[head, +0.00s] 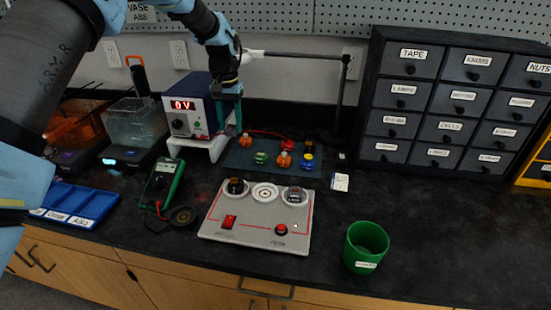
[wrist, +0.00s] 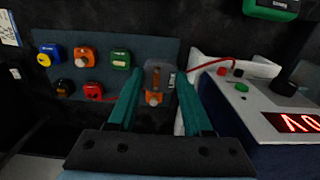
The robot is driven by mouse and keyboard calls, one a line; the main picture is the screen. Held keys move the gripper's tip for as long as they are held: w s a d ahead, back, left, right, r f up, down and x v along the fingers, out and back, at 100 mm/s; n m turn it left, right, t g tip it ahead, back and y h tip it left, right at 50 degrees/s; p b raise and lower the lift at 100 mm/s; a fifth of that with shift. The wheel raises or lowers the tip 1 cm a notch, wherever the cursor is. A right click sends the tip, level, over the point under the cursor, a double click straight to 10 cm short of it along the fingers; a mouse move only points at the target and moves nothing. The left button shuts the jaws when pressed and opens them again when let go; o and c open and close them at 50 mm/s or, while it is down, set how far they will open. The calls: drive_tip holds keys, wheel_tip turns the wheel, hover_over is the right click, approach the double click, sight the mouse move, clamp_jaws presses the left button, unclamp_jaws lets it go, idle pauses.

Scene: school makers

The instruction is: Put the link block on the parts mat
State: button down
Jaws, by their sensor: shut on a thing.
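The link block (wrist: 156,72), a see-through piece marked LINK, is between the teal fingers of my gripper (wrist: 158,88) in the wrist view. An orange knob-like part shows at its lower end; I cannot tell whether it belongs to the block or lies behind it. The blue-grey parts mat (wrist: 108,61) lies below and beyond the fingers, bearing several coloured blocks. The link block cannot be made out clearly there.
The power supply (head: 178,119) on its white stand is close beside my gripper. A grey control panel (head: 255,225) stands in front of the mat. A multimeter (head: 160,185), a blue tray (head: 95,205) and a green cup (head: 365,245) stand around. Labelled drawers (head: 450,95) stand at the right.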

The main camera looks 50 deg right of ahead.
drive_tip(key=shift+w+d+f, duration=0.15)
drive_tip(key=shift+f, duration=0.3)
drive_tip(key=shift+w+d+f, duration=0.1)
drive_tip(key=shift+d+f, duration=0.05)
drive_tip(key=shift+f, duration=0.25)
drive_tip(key=p, duration=0.3)
hover_over(236, 162)
wheel_tip(236, 162, down, 9)
drive_tip(key=shift+r, duration=0.2)
drive_tip(key=shift+f, duration=0.45)
drive_tip(key=shift+f, duration=0.2)
drive_tip(key=shift+c, duration=1.6)
unclamp_jaws()
drive_tip(key=shift+r, duration=0.1)
wheel_tip(236, 162, up, 12)
drive_tip(key=b, duration=0.3)
drive_tip(key=shift+r, duration=0.15)
